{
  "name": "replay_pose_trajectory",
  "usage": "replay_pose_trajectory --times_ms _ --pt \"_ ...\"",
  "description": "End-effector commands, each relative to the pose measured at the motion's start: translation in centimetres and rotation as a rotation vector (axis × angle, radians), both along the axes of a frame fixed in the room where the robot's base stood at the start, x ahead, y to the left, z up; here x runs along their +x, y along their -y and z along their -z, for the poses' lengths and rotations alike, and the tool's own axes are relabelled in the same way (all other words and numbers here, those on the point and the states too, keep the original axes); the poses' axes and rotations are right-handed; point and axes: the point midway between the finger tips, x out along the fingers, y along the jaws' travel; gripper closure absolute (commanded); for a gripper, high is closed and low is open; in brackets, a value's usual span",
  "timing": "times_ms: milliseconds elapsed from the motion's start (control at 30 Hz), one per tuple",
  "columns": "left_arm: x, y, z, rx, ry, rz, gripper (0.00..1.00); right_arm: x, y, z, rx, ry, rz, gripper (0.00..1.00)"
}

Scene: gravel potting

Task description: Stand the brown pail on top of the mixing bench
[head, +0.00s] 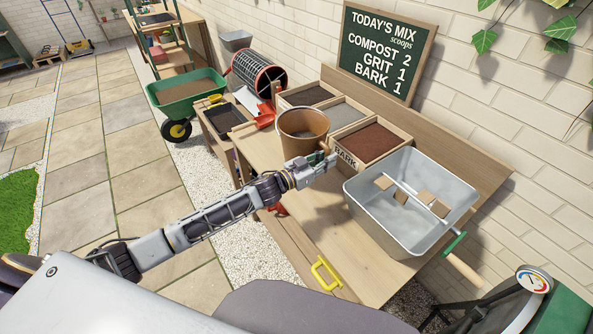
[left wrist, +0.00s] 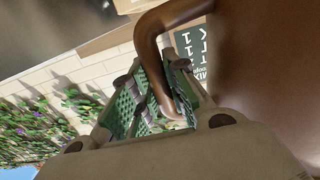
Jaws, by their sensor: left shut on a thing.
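In the left wrist view, my left gripper (left wrist: 165,110) is shut on the pail's curved brown handle (left wrist: 150,45), and the pail's wall (left wrist: 265,80) fills the right side. The pail's base is partly hidden by my gripper, so I cannot tell whether it touches the bench top. My right gripper is not in view.
A yellow handle (head: 325,273) is at the bench front.

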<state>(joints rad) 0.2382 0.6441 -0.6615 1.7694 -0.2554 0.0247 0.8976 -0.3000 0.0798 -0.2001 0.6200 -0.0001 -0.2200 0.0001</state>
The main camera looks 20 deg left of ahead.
Motion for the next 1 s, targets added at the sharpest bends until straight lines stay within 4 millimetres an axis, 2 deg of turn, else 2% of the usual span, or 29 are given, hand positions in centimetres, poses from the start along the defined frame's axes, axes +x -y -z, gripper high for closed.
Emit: replay_pose_trajectory --times_ms 100,267,700,1000 --pt "0.1 0.0 -0.4 0.000 0.009 0.001 1.00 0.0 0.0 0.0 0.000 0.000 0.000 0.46" --pt "0.1 0.0 0.2 0.000 0.009 0.001 1.00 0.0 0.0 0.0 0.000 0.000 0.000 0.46" --pt "0.1 0.1 5.0 -0.001 0.007 0.001 1.00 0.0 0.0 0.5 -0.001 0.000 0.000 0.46" --pt "0.1 0.0 5.8 0.001 0.011 0.001 1.00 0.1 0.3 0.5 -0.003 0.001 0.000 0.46"
